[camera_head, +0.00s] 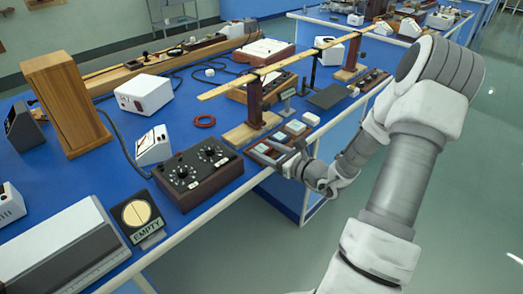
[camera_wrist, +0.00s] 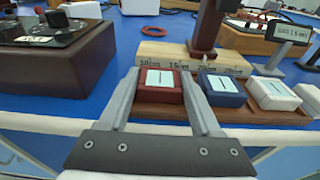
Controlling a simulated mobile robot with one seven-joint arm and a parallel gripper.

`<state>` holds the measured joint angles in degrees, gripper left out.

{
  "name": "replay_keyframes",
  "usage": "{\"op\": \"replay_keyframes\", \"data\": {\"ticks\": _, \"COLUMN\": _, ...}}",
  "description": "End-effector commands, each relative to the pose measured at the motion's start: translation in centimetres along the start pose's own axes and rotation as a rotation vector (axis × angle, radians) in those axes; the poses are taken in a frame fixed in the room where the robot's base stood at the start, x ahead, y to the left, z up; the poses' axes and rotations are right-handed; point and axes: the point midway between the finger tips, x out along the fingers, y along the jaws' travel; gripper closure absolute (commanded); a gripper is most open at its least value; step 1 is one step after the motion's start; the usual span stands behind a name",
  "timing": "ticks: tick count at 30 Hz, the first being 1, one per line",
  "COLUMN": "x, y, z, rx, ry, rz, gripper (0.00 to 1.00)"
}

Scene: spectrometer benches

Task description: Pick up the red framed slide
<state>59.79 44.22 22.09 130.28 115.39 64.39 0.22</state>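The red framed slide (camera_wrist: 160,91) is the leftmost in a row on a wooden rack (camera_wrist: 160,112), its pale window facing up. It also shows in the head view (camera_head: 262,149), just left of my gripper (camera_head: 283,160). In the wrist view, the two fingers of my gripper (camera_wrist: 161,80) reach forward on either side of the red slide. The gripper looks open, with the slide between the fingers. I cannot tell whether either finger touches it. The slide rests on the rack.
A wooden block with a post (camera_wrist: 190,57) stands behind. A dark control box (camera_head: 198,172) lies left of the rack. The bench's front edge (camera_head: 225,198) is near.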

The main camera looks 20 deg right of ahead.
Motion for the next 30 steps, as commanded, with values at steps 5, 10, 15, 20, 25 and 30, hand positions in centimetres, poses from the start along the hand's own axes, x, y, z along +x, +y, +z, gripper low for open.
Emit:
{"op": "replay_keyframes", "data": {"ticks": 5, "x": 0.0, "y": 0.0, "z": 0.0, "rx": 0.0, "ry": 0.0, "rz": 0.0, "gripper": 0.69}}
{"op": "replay_keyframes", "data": {"ticks": 10, "x": 0.0, "y": 0.0, "z": 0.0, "rx": 0.0, "ry": 0.0, "rz": 0.0, "gripper": 0.93}}
{"op": "replay_keyframes", "data": {"ticks": 15, "x": 0.0, "y": 0.0, "z": 0.1, "rx": 0.0, "ry": 0.0, "rz": 0.0, "gripper": 0.93}}
{"op": "replay_keyframes", "data": {"ticks": 20, "x": -0.1, "y": 0.0, "z": 0.7, "rx": -0.002, "ry": -0.001, "rz": 0.0, "gripper": 0.93}}
{"op": "replay_keyframes", "data": {"ticks": 25, "x": -0.5, "y": 0.0, "z": 3.0, "rx": -0.004, "ry": -0.001, "rz": 0.001, "gripper": 0.93}}
{"op": "replay_keyframes", "data": {"ticks": 30, "x": -2.5, "y": -1.6, "z": 5.4, "rx": -0.004, "ry": -0.001, "rz": -0.007, "gripper": 0.93}}
